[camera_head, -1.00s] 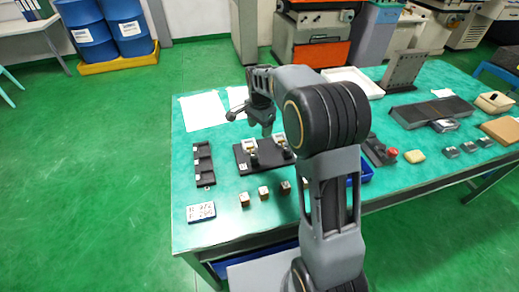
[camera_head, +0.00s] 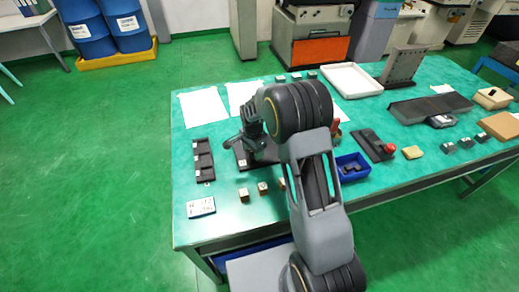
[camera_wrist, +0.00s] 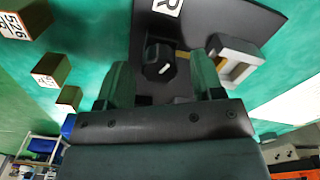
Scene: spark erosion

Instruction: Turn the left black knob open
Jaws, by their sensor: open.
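The left black knob (camera_wrist: 157,62) is round, with a white mark on its face. It stands on a dark plate (camera_wrist: 215,15) beside a white label with an R. In the wrist view my gripper (camera_wrist: 162,72) is open, one finger on each side of the knob, with gaps visible. I cannot tell how far the fingertips reach down beside it. In the head view my gripper (camera_head: 257,155) is over the dark plate (camera_head: 241,156) and hides the left knob. The right knob is hidden by my arm.
A light metal bracket (camera_wrist: 235,60) stands close to one finger. Small labelled blocks (camera_head: 244,195) sit in front of the plate. White sheets (camera_head: 203,107) lie behind.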

